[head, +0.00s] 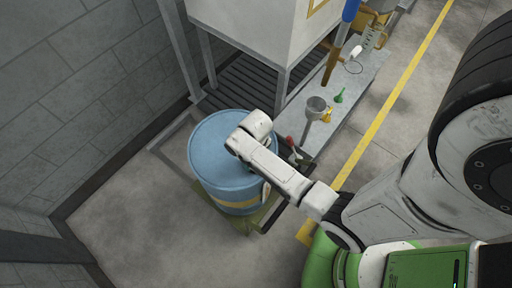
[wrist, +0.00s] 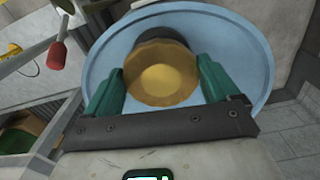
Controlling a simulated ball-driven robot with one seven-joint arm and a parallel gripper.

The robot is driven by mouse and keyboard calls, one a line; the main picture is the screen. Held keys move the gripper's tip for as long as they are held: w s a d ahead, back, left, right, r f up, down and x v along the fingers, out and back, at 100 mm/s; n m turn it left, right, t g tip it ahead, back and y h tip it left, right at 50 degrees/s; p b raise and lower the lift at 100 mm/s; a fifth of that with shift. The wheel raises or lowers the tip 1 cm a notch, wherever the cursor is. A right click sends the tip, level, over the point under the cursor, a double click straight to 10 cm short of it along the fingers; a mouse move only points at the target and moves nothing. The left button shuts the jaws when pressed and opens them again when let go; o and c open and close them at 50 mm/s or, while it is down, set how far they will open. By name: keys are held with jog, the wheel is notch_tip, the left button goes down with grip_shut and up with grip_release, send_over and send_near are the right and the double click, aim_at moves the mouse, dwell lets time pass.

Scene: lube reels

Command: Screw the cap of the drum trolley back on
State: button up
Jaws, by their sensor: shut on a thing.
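The blue drum (head: 218,150) stands upright on its low green trolley (head: 258,218) near the tank stand. In the wrist view the drum's blue top (wrist: 248,42) fills the upper middle. A round yellow-brown cap (wrist: 162,74) with a scalloped edge sits between the two green fingers of my gripper (wrist: 162,84). The gripper is shut on the cap, one finger at each side. A dark round part shows behind the cap; whether the cap touches it or the drum top, I cannot tell. In the head view my arm reaches over the drum and hides the cap and fingers.
A metal bench (head: 350,85) right of the drum bears a grey funnel (head: 316,106) and a small green funnel (head: 340,96). A red-handled part (wrist: 57,54) is beside the drum. A white tank (head: 250,25) stands behind. Floor at left is clear.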

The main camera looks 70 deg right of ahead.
jog(key=shift+f+b, duration=0.3)
jog(key=shift+f, duration=0.25)
dwell(0.4)
jog(key=shift+r, duration=0.1)
jog(key=shift+m+p, duration=0.65)
jog(key=shift+m, duration=0.55)
jog(key=shift+w+a+m, duration=0.1)
jog(key=shift+m, duration=1.3)
jog(key=shift+p, duration=0.3)
jog(key=shift+m+p, duration=0.35)
jog(key=shift+m, duration=0.45)
jog(key=m, duration=0.3)
jog(key=shift+w, duration=0.15)
jog(key=shift+m, duration=0.3)
jog(key=m, duration=0.5)
jog(key=shift+w, duration=0.1)
